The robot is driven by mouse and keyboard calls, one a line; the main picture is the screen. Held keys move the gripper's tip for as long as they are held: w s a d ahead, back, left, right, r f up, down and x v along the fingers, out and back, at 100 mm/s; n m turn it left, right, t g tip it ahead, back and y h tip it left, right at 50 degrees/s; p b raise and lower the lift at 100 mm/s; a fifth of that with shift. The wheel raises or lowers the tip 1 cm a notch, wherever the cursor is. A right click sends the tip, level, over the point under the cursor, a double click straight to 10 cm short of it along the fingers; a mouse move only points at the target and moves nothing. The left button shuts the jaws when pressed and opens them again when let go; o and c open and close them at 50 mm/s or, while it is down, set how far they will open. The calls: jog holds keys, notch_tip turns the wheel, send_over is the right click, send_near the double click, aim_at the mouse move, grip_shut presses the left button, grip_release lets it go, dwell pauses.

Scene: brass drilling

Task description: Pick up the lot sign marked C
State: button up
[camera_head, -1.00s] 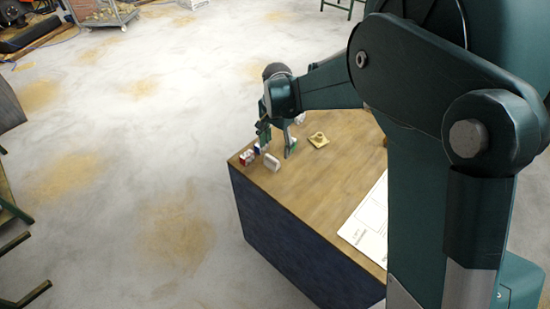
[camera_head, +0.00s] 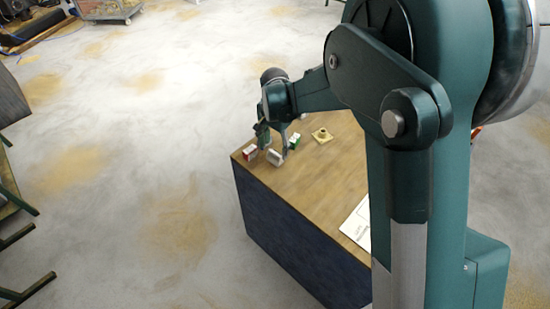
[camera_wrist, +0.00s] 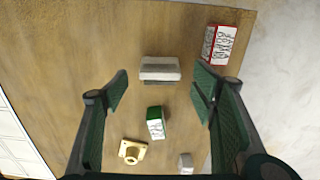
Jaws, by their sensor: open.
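My gripper (camera_head: 273,150) is open and points down over the near left corner of the wooden tabletop (camera_head: 310,180). In the wrist view its two fingers (camera_wrist: 162,88) are spread wide with nothing between the pads. A red-and-white block (camera_wrist: 222,45) with dark lettering is beyond the right finger. A green-and-white block (camera_wrist: 156,123) with markings lies between the fingers' lines, nearer the palm. I cannot read which is marked C.
A brass part (camera_wrist: 133,151) and a small grey piece (camera_wrist: 186,163) lie near the palm side of the wrist view. A white printed sheet (camera_head: 358,225) lies on the table's right. The table edge is close beyond the red block.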

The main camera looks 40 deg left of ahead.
aim_at(275, 153)
jog(key=shift+f, duration=0.1)
jog(key=shift+w+f, duration=0.15)
jog(key=shift+f, duration=2.4)
jog(key=shift+c, duration=0.3)
jog(key=c, duration=0.9)
